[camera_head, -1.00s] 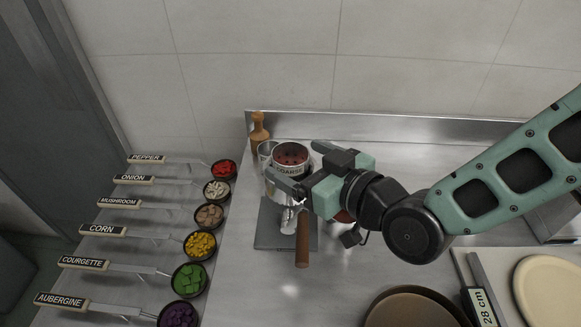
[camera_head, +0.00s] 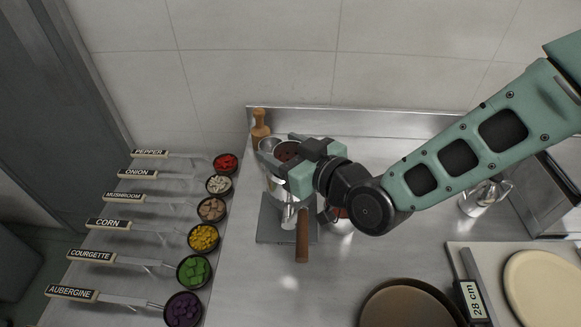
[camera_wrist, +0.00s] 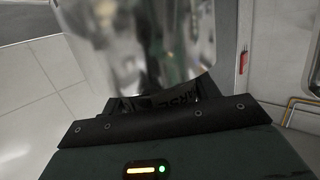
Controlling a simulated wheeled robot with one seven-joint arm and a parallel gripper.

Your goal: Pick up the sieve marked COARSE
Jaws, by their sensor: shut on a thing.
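The sieve marked COARSE (camera_head: 287,149) is a metal cup with a dark, perforated top. It stands upright behind the wooden-handled piece, over the grey base plate (camera_head: 268,232). My gripper (camera_head: 283,153) is shut on it, with a finger on either side. The gripper hides most of its front and the label in the head view. In the wrist view the shiny, blurred sieve (camera_wrist: 140,45) fills the space beyond the jaws, with part of its label, letters like ARSE, between them. I cannot tell whether it is clear of what is below.
A wooden handle (camera_head: 302,238) sticks out towards the front. A wooden grinder (camera_head: 260,128) and a glass stand close behind left. Labelled ladles with chopped vegetables line the left side. A dark pan (camera_head: 408,305) and a 28 cm board lie front right. A glass jug (camera_head: 484,197) stands right.

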